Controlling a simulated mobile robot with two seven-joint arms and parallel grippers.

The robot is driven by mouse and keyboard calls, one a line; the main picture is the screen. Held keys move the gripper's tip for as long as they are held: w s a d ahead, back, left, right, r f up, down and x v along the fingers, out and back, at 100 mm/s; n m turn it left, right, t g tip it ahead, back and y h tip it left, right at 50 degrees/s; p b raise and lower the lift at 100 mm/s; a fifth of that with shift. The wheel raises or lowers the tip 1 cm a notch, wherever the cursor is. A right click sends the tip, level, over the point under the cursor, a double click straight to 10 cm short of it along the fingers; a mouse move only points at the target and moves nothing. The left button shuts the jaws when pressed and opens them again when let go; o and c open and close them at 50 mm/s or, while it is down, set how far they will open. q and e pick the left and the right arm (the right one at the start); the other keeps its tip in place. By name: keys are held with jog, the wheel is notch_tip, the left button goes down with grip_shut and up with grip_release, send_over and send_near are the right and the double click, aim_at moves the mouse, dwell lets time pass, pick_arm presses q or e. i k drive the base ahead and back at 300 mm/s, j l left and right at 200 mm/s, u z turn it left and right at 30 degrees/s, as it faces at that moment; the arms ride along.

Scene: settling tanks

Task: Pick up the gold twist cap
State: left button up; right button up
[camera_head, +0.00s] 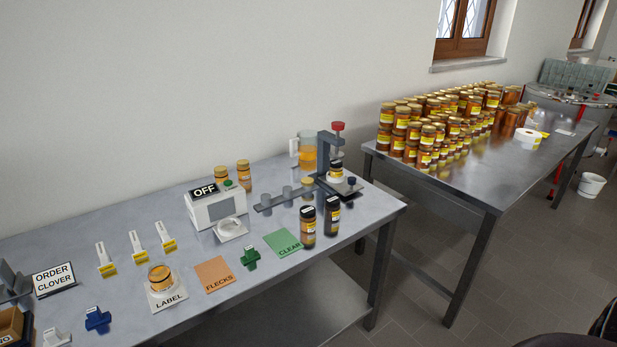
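A small gold disc that looks like the gold twist cap (307,182) shows on the near table, on or just behind a grey rail (285,197) with several short grey posts. It is small, and I cannot tell exactly what it rests on. A jar of amber honey (160,278) stands on the white LABEL pad (167,299); whether it has a lid is unclear. Two gold-lidded jars (243,175) stand behind the white OFF device (213,203). Neither of my grippers is in view.
A dark press stand (325,160) with a red knob and a jar stands beside the rail. Two dark-capped jars (308,227) are near the front edge. Orange FLECKS (214,275) and green CLEAR (283,243) mats lie flat. A second table (480,180) holds many honey jars.

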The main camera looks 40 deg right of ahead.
aim_at(307, 181)
jog(key=i+l+u, duration=0.1)
jog(key=l, duration=0.4)
jog(key=l+u, duration=0.1)
jog(key=l, duration=0.45)
jog(key=i+l+u, duration=0.1)
jog(key=l, duration=0.45)
